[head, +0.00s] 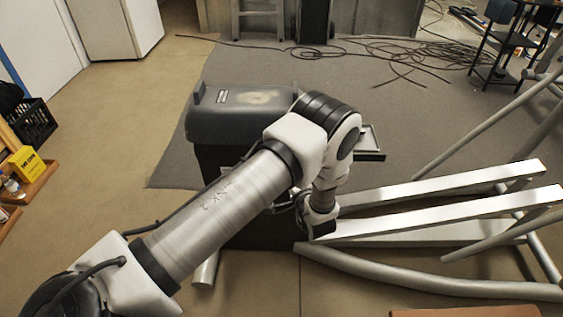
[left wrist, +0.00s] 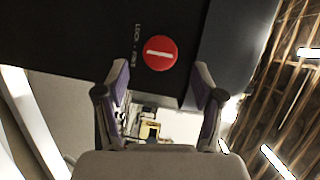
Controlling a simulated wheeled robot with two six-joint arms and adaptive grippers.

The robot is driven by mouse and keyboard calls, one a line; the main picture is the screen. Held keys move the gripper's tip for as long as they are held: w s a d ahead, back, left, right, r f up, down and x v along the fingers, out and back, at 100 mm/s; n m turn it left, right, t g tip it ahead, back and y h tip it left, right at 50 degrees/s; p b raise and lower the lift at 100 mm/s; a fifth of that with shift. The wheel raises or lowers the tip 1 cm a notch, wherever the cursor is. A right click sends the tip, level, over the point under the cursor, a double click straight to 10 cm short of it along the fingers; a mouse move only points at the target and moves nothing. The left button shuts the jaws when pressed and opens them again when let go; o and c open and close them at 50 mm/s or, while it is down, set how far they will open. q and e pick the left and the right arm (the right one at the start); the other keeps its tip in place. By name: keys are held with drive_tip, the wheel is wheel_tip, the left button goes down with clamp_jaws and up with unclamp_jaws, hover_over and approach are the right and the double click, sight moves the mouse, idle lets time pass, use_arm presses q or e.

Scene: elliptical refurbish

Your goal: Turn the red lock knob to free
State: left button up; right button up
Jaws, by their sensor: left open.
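The red lock knob (left wrist: 160,53) is a round red disc with a white bar, on a dark panel (left wrist: 60,35) in the left wrist view. The bar lies nearly level in that picture. Small white lettering, seemingly LOCK and FREE, runs beside the knob on its left; its lower end is partly covered by a finger. My left gripper (left wrist: 160,82) is open, its two fingertips apart on either side and just below the knob in the picture. Contact cannot be told. In the head view my left arm hides the knob. My right gripper is not in view.
The elliptical machine has a grey-topped housing (head: 240,115) and long pale rails (head: 440,190) stretching right. Cables (head: 400,55) lie on the floor at the back. A yellow box (head: 27,165) and a dark crate (head: 30,122) stand at the left. The floor between is clear.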

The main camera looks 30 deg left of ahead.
use_arm(q)
drive_tip(key=v, duration=0.6)
drive_tip(key=shift+d, duration=0.2)
drive_tip(key=shift+s, duration=0.15)
